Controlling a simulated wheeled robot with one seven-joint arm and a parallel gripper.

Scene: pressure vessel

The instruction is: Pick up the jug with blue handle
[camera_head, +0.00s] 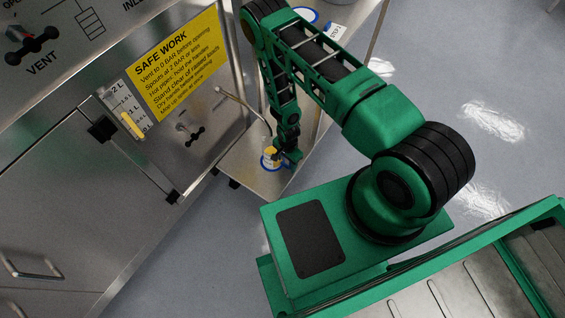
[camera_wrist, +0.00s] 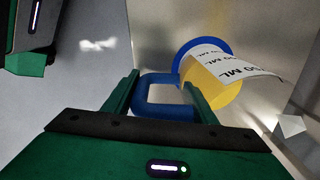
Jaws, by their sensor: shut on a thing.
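The jug (camera_wrist: 208,92) has a blue rim, a blue handle (camera_wrist: 164,82), yellow contents or body and a white label reading 50 ML. In the head view the jug (camera_head: 268,162) is small, at the metal shelf near the vessel, partly hidden by my arm. My gripper (camera_wrist: 160,100) is shut on the blue handle, with a green finger on each side of it in the wrist view. In the head view my gripper (camera_head: 288,157) is right beside the jug. Whether the jug touches the shelf cannot be told.
A metal shelf (camera_head: 245,150) runs along the vessel's front. A thin spout (camera_head: 240,104) reaches out above the jug. A yellow safety sign (camera_head: 178,65) is on the panel.

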